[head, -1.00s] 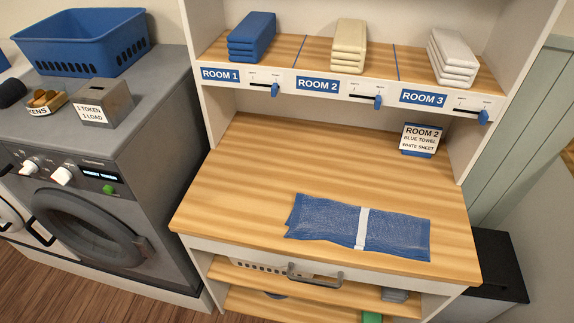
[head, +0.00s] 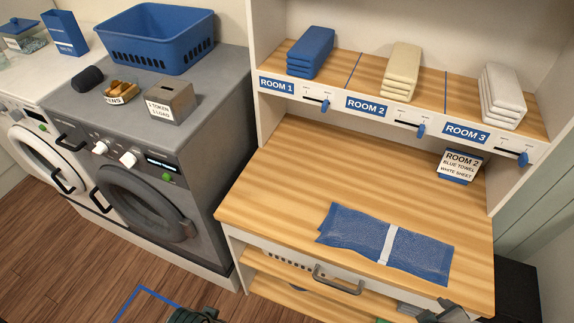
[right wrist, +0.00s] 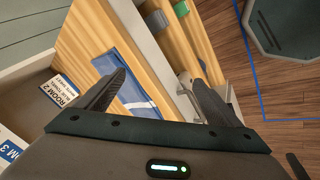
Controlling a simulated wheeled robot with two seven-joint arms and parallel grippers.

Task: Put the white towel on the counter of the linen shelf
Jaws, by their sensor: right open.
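A folded white towel stack (head: 502,96) lies on the upper shelf above the ROOM 3 label. The counter (head: 290,195) of the linen shelf is pale wood. A flat blue cloth (head: 350,228) with a white band lies near its front edge; it also shows in the right wrist view (right wrist: 122,75). My right gripper (right wrist: 158,78) is open and empty, fingers toward the counter, and part of it shows at the bottom right of the head view (head: 450,313). A dark part, apparently of my left gripper (head: 195,316), shows at the bottom edge; its fingers are hidden.
A blue stack (head: 311,52) and a cream stack (head: 400,70) share the upper shelf. A ROOM 2 card (head: 460,165) reading blue towel, white sheet stands at the counter's back right. Washing machines with a blue basket (head: 155,38) stand left. The counter's left side is clear.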

